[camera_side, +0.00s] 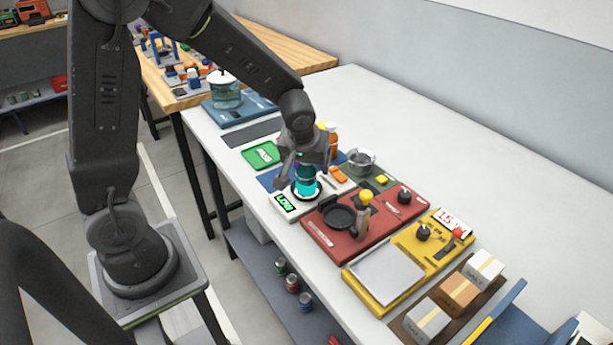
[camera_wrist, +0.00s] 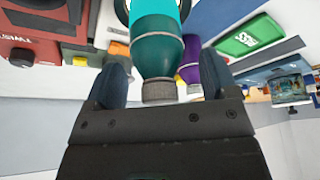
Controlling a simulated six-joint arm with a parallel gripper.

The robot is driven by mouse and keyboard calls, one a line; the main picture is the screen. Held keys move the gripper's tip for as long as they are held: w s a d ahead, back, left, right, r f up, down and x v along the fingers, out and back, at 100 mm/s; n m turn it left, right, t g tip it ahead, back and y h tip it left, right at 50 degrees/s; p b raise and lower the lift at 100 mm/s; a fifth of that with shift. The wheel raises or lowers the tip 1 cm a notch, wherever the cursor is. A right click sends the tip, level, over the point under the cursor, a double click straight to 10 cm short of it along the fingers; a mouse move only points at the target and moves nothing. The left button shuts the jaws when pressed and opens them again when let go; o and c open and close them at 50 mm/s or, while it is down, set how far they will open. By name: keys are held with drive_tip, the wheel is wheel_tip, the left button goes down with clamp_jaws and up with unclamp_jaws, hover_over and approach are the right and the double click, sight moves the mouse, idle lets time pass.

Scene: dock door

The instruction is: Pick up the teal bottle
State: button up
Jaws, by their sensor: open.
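The teal bottle (camera_side: 309,183) stands upright on a white base with a black ring and a green-lit display, on the long white table. My gripper (camera_side: 306,165) is around the top of it, pointing down, and partly hides it in the side view. In the wrist view, the teal bottle (camera_wrist: 157,48) with its grey ribbed cap lies between the two open fingers of my gripper (camera_wrist: 160,78). A gap shows on both sides of the cap, so the fingers do not appear to grip it.
A purple bottle (camera_wrist: 190,66) stands close beside the right finger in the wrist view. An orange bottle (camera_side: 333,136) is behind my gripper. A red station (camera_side: 325,240), yellow station (camera_side: 390,305), metal bowl (camera_side: 361,160) and green tray (camera_side: 261,155) surround it. The table's back right is clear.

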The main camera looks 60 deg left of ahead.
drive_tip(key=shift+c, duration=0.2)
drive_tip(key=c, duration=1.2)
drive_tip(key=shift+o, duration=0.2)
